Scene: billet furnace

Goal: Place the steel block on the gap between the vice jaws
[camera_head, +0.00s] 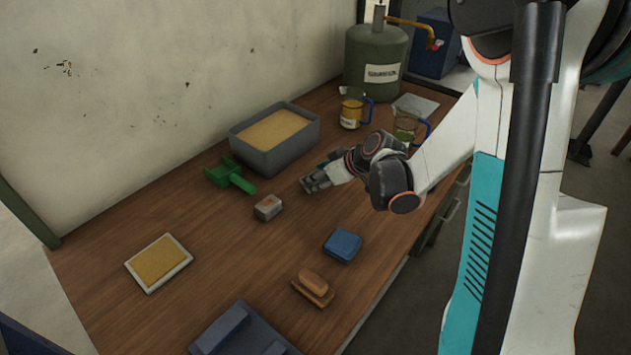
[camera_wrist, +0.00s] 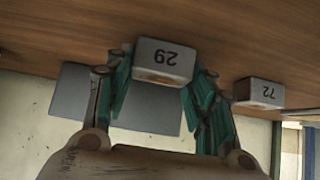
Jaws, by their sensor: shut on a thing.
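In the wrist view, a small grey steel block (camera_wrist: 163,60) marked with a number sits between the fingers of my gripper (camera_wrist: 160,75), which is shut on it. In the head view my gripper (camera_head: 315,183) is low over the middle of the wooden table, and the held block is hard to make out there. I cannot tell if it touches the table. A second, similar grey block (camera_head: 268,207) lies apart from the gripper, to its left; it also shows in the wrist view (camera_wrist: 260,92). A dark blue vice-like body (camera_head: 222,330) with raised parts is cut off at the bottom edge.
A grey tub (camera_head: 270,160) of sand and a green scoop (camera_head: 230,177) lie behind. A framed yellow pad (camera_head: 158,262), a blue block (camera_head: 342,245) and an orange-brown brush-like item (camera_head: 313,288) lie nearer. Jugs (camera_head: 352,108) and a green cylinder (camera_head: 375,62) stand at the back.

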